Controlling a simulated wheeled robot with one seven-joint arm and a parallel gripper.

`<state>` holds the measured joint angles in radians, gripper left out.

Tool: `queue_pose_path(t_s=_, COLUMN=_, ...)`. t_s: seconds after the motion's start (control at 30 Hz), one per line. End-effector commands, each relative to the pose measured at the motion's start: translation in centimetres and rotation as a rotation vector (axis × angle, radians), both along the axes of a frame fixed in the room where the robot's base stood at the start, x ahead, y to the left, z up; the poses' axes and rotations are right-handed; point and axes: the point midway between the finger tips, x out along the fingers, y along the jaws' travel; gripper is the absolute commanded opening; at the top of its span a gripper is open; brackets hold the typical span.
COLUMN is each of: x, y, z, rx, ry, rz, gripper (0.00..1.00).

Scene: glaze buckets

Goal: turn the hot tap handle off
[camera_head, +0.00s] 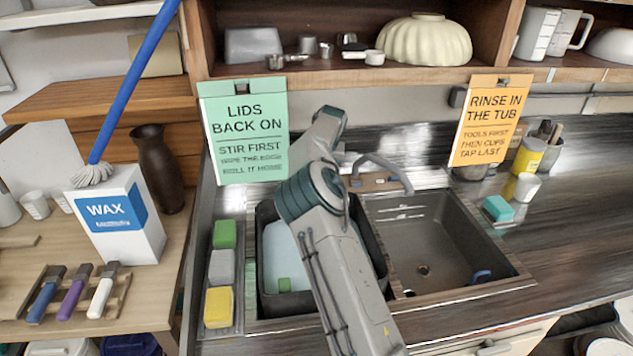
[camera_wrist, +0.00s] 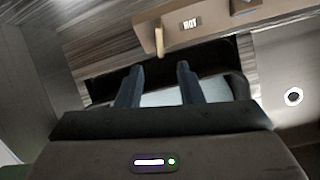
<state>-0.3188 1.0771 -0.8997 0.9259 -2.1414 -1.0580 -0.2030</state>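The hot tap handle (camera_wrist: 159,42) is a small pale lever in the wrist view, beside a plate marked HOT (camera_wrist: 190,24). My gripper (camera_wrist: 160,68) is open, with two dark fingers apart and nothing seen between them. The handle shows just beyond the fingertips, roughly in line with the gap; I see no contact. In the head view the grey tap spout (camera_head: 386,168) rises behind the sink, right of my arm. My arm hides the hot handle and my gripper there.
Sponges (camera_head: 221,267) lie at the left. A green sign (camera_head: 243,130) and an orange sign (camera_head: 489,120) hang from the shelf above.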

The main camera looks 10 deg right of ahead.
Motion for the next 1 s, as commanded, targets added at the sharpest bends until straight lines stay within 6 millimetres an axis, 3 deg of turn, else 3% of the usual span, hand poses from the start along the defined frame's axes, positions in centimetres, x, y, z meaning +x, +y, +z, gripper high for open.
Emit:
queue_pose_path(t_s=0.5, x=3.7, y=0.5, z=-8.1, rx=0.002, ry=0.000, rz=0.001, gripper=0.34)
queue_pose_path(t_s=0.7, x=4.3, y=0.6, z=-9.6, rx=0.002, ry=-0.001, rz=0.000, gripper=0.34)
queue_pose_path(t_s=1.0, x=4.5, y=0.7, z=-10.0, rx=0.003, ry=-0.003, rz=-0.002, gripper=0.34)
